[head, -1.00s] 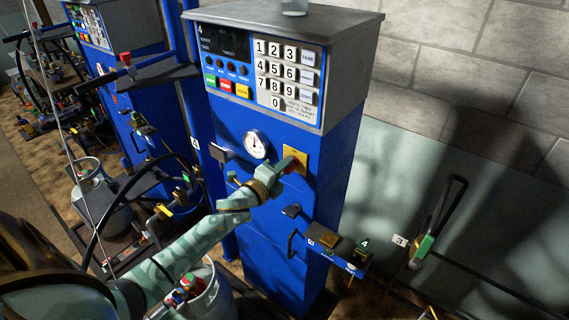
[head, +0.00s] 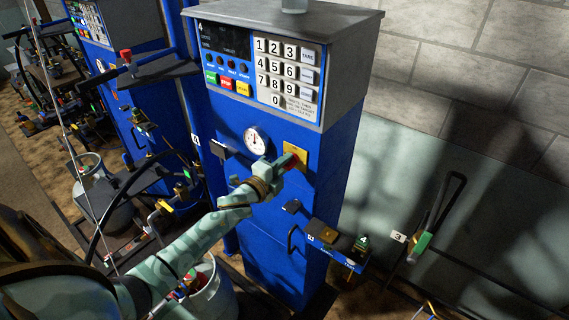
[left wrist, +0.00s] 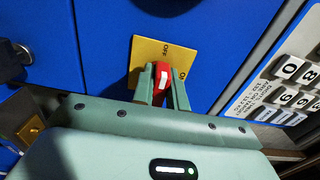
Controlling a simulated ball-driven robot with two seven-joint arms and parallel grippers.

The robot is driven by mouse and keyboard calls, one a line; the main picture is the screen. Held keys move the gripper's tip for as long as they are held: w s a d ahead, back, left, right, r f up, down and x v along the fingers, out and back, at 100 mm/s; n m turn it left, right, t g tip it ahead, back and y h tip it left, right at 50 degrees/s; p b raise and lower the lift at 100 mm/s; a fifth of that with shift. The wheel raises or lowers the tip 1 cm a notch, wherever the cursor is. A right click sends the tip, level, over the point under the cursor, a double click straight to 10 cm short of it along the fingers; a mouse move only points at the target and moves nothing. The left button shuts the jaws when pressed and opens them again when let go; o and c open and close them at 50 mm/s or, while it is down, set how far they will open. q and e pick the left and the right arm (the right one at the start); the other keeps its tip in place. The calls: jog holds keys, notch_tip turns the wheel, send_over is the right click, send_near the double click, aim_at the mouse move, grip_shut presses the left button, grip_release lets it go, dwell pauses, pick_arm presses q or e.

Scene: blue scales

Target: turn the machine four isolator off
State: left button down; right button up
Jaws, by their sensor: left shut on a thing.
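The machine four isolator is a red handle (left wrist: 161,78) on a yellow plate (left wrist: 148,50) marked OFF and ON. In the head view the yellow plate (head: 297,148) sits on the blue front of machine four (head: 331,170), right of a round white gauge (head: 255,140). My left gripper (head: 286,163) is at the plate, its fingers on either side of the handle, shut on it. The left wrist view shows the two green fingers (left wrist: 161,86) around the handle, which has a white mark. The fingers hide part of the handle, so its exact position is unclear. My right gripper is out of view.
Above the plate are a keypad (head: 286,72) and coloured buttons (head: 226,84). A black knob (left wrist: 12,60) is left of the plate in the wrist view. A small shelf with a number 4 tag (head: 363,242) juts out below right. Another blue machine stands left.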

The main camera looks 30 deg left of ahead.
pick_arm(q)
jog(key=c, duration=1.4)
grip_release()
jog(key=shift+s, duration=0.1)
jog(key=s+a+b, duration=0.1)
jog(key=s, duration=1.5)
jog(key=shift+a, duration=0.15)
jog(key=shift+s, duration=0.1)
